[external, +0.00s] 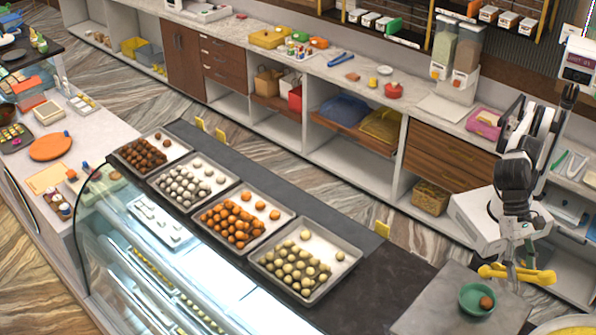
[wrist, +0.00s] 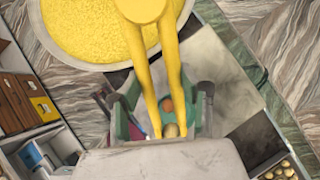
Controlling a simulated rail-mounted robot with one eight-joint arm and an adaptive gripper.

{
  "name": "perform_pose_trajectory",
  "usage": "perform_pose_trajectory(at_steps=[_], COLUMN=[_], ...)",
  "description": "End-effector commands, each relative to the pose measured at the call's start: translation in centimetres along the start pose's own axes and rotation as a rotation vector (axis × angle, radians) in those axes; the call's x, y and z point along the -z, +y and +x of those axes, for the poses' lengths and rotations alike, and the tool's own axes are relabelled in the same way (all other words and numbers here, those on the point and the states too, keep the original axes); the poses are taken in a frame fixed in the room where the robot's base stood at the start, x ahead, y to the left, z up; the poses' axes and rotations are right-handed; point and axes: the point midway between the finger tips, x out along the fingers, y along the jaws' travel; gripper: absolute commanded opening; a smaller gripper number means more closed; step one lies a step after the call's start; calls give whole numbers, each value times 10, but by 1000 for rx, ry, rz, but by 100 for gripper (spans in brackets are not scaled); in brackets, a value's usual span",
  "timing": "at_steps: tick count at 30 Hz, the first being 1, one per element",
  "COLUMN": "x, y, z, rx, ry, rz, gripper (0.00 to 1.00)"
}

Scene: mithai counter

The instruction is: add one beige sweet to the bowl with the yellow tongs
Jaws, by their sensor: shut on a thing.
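My gripper (external: 517,262) is shut on the yellow tongs (external: 500,272), which lie level in it above the right end of the counter. In the wrist view the tongs (wrist: 143,12) run from their joined end at the top to their tips near the bottom. A small green bowl (external: 466,298) stands on the grey surface, left of and below the tongs, with an orange-brown sweet (external: 487,302) in it. A pale beige round sweet (wrist: 171,130) shows between the tong arms; I cannot tell whether they pinch it. More beige sweets (external: 305,270) lie in the nearest tray.
Trays of orange (external: 232,220), white (external: 190,185) and brown sweets (external: 150,153) stand in a row along the glass-fronted counter. A wide pan of yellow grains (wrist: 80,30) is beside the grey surface. The dark counter (external: 375,295) between tray and bowl is clear.

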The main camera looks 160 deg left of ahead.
Motion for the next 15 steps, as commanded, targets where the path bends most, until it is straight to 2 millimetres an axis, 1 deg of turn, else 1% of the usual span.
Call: perform_pose_trajectory(at_steps=[1,15], x=[5,33], y=[0,2], z=[7,46], rx=[0,0], ry=[0,0], rz=[0,0], gripper=[0,0])
